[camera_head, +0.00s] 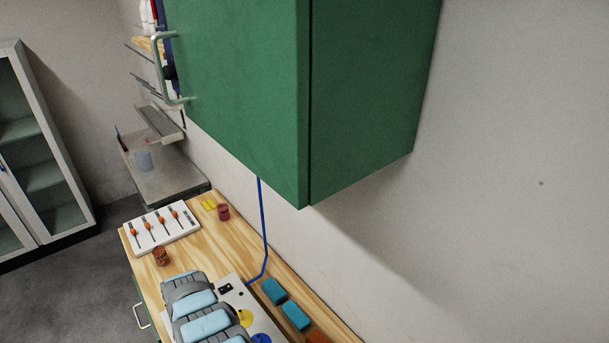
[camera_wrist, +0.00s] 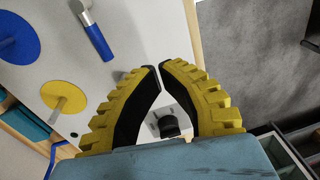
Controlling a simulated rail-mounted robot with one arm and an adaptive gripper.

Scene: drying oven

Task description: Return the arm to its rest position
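In the wrist view my gripper (camera_wrist: 157,67) shows two curved yellow-and-black fingers. Their tips come almost together, with only a narrow slit between them, and nothing is held. Past the fingers lies a pale panel (camera_wrist: 105,75) with a blue disc (camera_wrist: 18,38), a yellow disc (camera_wrist: 62,97) and a blue-and-silver handle-like part (camera_wrist: 98,42). A dark knob (camera_wrist: 169,127) shows between the fingers. In the head view my blue-and-grey arm is folded low over the wooden bench (camera_head: 228,245); my gripper is not visible there.
A large green cabinet (camera_head: 240,90) with a metal handle (camera_head: 160,70) hangs above the bench. Grey floor (camera_head: 70,300) is clear at left.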

